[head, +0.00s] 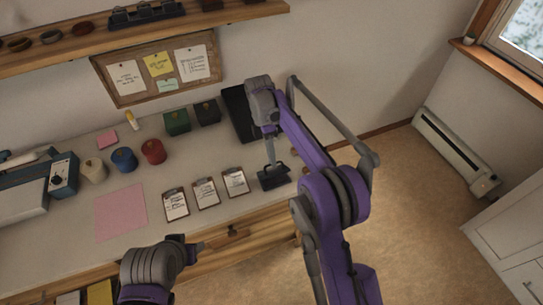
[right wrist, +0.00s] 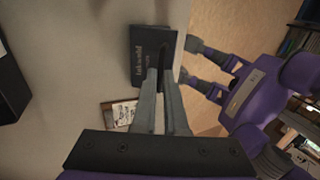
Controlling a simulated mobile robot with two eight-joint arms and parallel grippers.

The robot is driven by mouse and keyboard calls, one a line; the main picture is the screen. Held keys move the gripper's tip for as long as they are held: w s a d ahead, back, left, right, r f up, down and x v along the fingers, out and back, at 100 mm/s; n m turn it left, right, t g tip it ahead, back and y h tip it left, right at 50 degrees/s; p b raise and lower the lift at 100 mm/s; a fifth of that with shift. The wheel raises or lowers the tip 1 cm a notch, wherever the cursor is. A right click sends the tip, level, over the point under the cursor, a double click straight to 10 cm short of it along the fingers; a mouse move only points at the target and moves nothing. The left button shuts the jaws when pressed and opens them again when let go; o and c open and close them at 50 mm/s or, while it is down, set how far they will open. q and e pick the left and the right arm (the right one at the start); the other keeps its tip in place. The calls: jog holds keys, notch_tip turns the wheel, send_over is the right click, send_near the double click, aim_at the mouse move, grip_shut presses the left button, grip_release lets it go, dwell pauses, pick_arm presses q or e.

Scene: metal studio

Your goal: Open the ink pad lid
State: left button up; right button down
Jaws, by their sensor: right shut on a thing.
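The black ink pad (head: 275,181) sits near the table's front right edge, right of the clipboards. In the right wrist view its dark lid (right wrist: 147,42) shows pale lettering. My right gripper (head: 271,164) reaches down to the pad from above. In the right wrist view its two fingers (right wrist: 162,82) are close together at the lid's edge, shut on it. The fingers hide part of the lid, and I cannot tell how far it is tilted. My left gripper (head: 192,247) is low in the head view at the table's front edge; its fingers are unclear.
Several small clipboards (head: 206,192) lie left of the pad. A black flat case (head: 238,114) is behind it. Coloured ink pots (head: 124,159), boxes (head: 177,121) and a pink sheet (head: 121,211) are farther left. The table's front edge (head: 240,222) is close.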

jog(key=c, duration=1)
grip_release()
jog(key=shift+o, duration=0.2)
pick_arm(q)
jog(key=r+p, duration=0.1)
jog(key=w+r+p, duration=0.1)
jog(key=r, duration=0.1)
jog(key=shift+w+r+p, duration=0.15)
jog(key=shift+r+p, duration=0.15)
jog(key=shift+p, duration=0.05)
pick_arm(e)
jog(key=v, duration=1)
jog(key=shift+w+r, duration=0.2)
jog(key=shift+r, duration=0.15)
jog(key=shift+a, duration=0.1)
